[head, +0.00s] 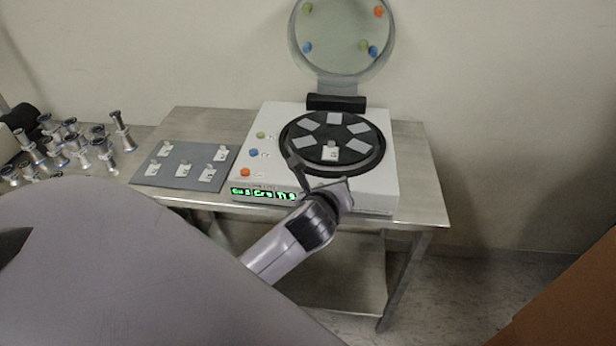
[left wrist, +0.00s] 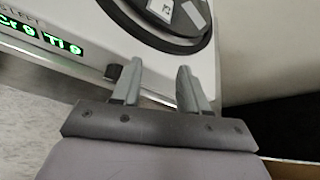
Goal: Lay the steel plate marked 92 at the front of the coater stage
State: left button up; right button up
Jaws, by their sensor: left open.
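The coater (head: 370,195) is a white box with a round black stage (head: 304,166) on top. Several plain grey squares lie around the stage. At its front lies a small steel plate with a white label (head: 331,153). It also shows at the top of the left wrist view (left wrist: 160,10); I cannot read its number surely. My left gripper (head: 320,174) is at the coater's front edge, just in front of that plate. In the left wrist view the gripper (left wrist: 158,68) is open and empty, its fingers apart from the plate. My right gripper is out of view.
A grey tray (head: 178,178) left of the coater holds several labelled plates. Several metal cylinders (head: 103,150) stand farther left. The coater's round lid (head: 340,38) stands open behind. Buttons (head: 253,152) and a green display (head: 262,193) are on the coater. A brown panel (head: 570,300) is at lower right.

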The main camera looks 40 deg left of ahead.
pick_arm(q)
jog(key=s+d+f+n+h, duration=0.3)
jog(key=s+f+n, duration=0.5)
jog(key=n, duration=0.4)
jog(key=s+d+f+n+g+h, duration=0.1)
jog(key=s+d+f+n+h, duration=0.3)
jog(key=s+f+n, duration=0.4)
jog(key=s+d+n, duration=0.1)
jog(key=s+n, duration=0.2)
jog(key=shift+s+d+n, duration=0.2)
jog(key=shift+n, duration=0.2)
jog(key=shift+f, duration=0.1)
jog(key=shift+c, duration=0.5)
